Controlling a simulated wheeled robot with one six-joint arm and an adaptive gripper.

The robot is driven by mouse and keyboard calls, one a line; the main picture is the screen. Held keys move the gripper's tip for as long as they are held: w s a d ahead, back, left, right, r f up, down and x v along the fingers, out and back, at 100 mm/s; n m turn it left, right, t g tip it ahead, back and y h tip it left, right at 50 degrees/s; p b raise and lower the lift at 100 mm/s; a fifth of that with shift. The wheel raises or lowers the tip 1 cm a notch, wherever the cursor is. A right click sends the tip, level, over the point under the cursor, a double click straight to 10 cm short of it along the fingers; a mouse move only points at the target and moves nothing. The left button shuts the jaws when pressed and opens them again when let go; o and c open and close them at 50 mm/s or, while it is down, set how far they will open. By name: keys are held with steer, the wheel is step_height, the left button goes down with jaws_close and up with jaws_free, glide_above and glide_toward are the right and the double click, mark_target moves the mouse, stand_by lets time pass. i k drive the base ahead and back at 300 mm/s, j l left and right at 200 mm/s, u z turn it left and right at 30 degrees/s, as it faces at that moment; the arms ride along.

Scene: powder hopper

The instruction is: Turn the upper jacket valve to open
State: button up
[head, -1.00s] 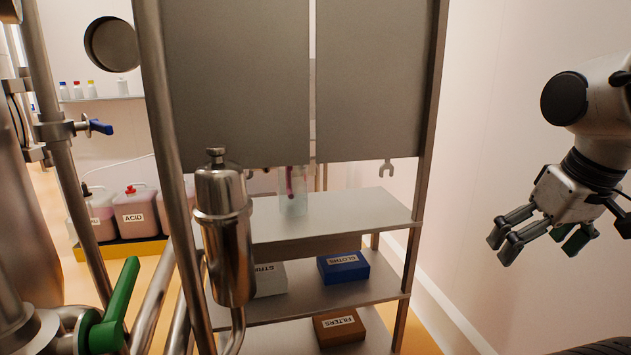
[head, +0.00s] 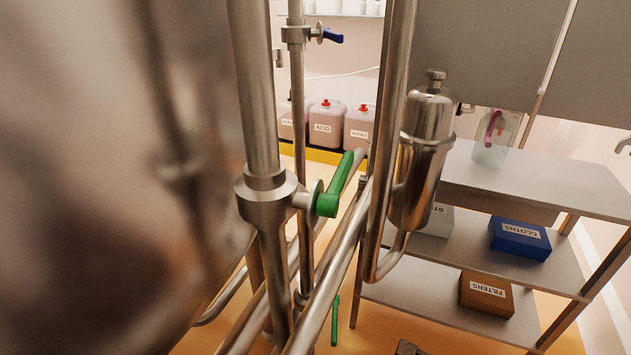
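A green-lever valve, which looks like the upper jacket valve (head: 266,198), sits on a vertical steel pipe left of centre in the head view. Its green lever (head: 338,182) rises from a short stem on the right side and tilts up and slightly right. A second green handle (head: 335,320) shows lower down, behind the slanting pipes, pointing nearly straight down. My gripper is outside the head view, so its state and its distance from the valve do not show.
A large blurred steel vessel (head: 110,180) fills the left. Slanting pipes and a steel canister (head: 422,150) stand right of the valve. A blue-handled valve (head: 332,36) is behind. A shelf (head: 560,185) with boxes is at right; jugs (head: 326,125) stand at the back.

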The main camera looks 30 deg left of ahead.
mark_target(329, 203)
steer(key=u, duration=0.4)
steer(key=i+l+u, duration=0.1)
steer(key=u, duration=0.35)
steer(key=i+u, duration=0.1)
steer(key=u, duration=0.3)
steer(key=l+u, duration=0.1)
steer(key=u, duration=0.35)
steer(key=k+l+z, duration=0.25)
steer(key=k+l, duration=0.35)
steer(key=l, duration=0.1)
